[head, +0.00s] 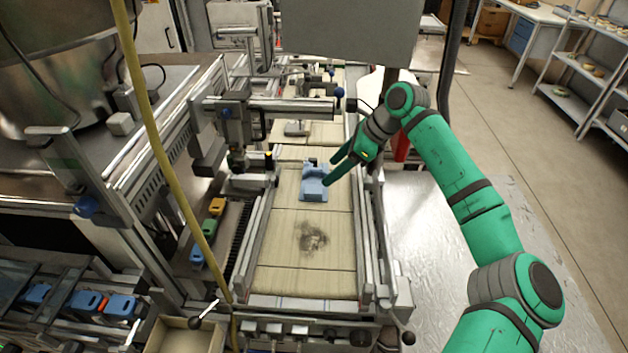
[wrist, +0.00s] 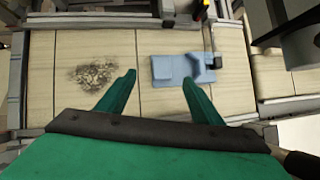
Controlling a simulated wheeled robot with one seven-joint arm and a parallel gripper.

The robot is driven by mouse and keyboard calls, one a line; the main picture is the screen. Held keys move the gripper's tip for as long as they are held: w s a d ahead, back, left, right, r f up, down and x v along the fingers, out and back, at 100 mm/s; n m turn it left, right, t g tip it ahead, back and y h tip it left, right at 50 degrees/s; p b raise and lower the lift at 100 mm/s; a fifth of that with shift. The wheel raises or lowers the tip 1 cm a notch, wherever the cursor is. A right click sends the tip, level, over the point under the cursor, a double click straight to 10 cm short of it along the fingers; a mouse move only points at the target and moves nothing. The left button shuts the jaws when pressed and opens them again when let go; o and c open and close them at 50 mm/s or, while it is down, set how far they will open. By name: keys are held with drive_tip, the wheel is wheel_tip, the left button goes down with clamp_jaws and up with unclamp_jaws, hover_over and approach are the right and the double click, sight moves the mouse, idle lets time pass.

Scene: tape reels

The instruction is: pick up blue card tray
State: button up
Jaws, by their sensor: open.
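The blue card tray (head: 313,186) is a small light-blue piece with raised parts, lying on the beige conveyor belt (head: 280,249). In the wrist view the tray (wrist: 172,70) lies beyond my fingertips, ahead of the right finger and right of the middle. My gripper (head: 330,170) is green, with its two fingers apart and nothing between them. In the head view it comes in from the right, its fingers overlapping the tray's right side. In the wrist view my gripper (wrist: 158,82) has belt showing between its fingers. I cannot tell whether a finger touches the tray.
A dark smudge (head: 311,237) marks the belt in front of the tray. Metal rails flank the belt, and a machine arm (head: 270,108) crosses over it behind the tray. A yellow hose (head: 160,150) hangs at the left. A bare metal table (head: 460,230) stands right.

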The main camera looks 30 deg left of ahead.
approach(310, 189)
drive_tip(key=shift+s+a+f, duration=0.25)
drive_tip(key=shift+a+f, duration=0.05)
drive_tip(key=shift+f, duration=0.2)
drive_tip(key=shift+s+a+f, duration=0.25)
drive_tip(key=shift+f, duration=0.25)
drive_tip(key=shift+w+x, duration=0.2)
drive_tip(key=shift+x, duration=1.3)
drive_tip(key=shift+w+x, duration=0.2)
drive_tip(key=shift+x, duration=1.25)
drive_tip(key=shift+c, duration=0.3)
drive_tip(key=shift+a, duration=0.1)
drive_tip(key=c, duration=1.2)
